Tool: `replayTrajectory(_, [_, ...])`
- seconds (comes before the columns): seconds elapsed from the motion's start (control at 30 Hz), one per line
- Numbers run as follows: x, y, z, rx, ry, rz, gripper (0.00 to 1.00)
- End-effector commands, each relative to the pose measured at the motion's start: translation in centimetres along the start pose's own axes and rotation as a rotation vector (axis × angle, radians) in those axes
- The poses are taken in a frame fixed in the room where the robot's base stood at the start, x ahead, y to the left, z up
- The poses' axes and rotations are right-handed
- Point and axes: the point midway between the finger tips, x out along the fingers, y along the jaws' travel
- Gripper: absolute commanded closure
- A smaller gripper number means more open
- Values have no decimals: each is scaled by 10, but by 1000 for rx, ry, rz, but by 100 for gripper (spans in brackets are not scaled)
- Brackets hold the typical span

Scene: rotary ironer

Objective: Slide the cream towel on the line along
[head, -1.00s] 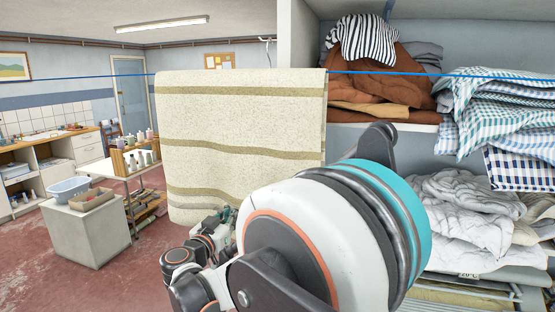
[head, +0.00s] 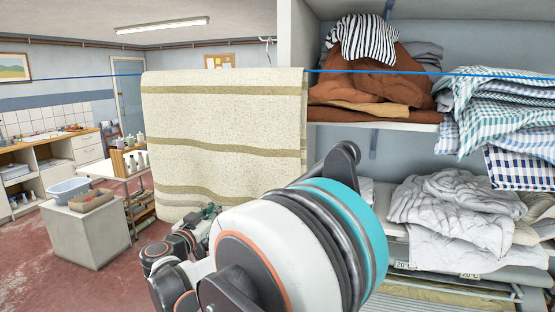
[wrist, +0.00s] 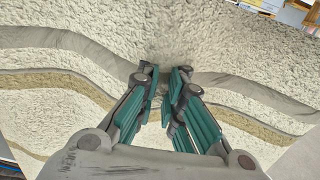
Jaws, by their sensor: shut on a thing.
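The cream towel (head: 225,120) with tan stripes hangs over the blue line (head: 395,71) in the head view. My gripper (head: 209,211) is at the towel's lower part, partly hidden behind my own arm. In the wrist view the towel (wrist: 95,55) fills most of the picture. There my gripper (wrist: 165,80) has its green-padded fingers close together on the cloth, which gathers into a fold between the tips. The towel's lower right part is hidden by my arm in the head view.
Shelves on the right hold brown cloths (head: 375,70), checked cloths (head: 510,95) and white bedding (head: 450,205). At left stand a grey block with a blue basin (head: 68,190) and a table with bottles (head: 133,160). The line is bare on both sides of the towel.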

Motion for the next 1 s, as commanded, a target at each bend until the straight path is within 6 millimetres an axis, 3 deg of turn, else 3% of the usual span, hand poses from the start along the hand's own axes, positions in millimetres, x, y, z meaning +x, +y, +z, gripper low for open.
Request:
replayTrajectory(0.53, [0, -11, 0, 0, 0, 0, 100])
replayTrajectory(1.0, [-1, -36, 0, 0, 0, -2, 100])
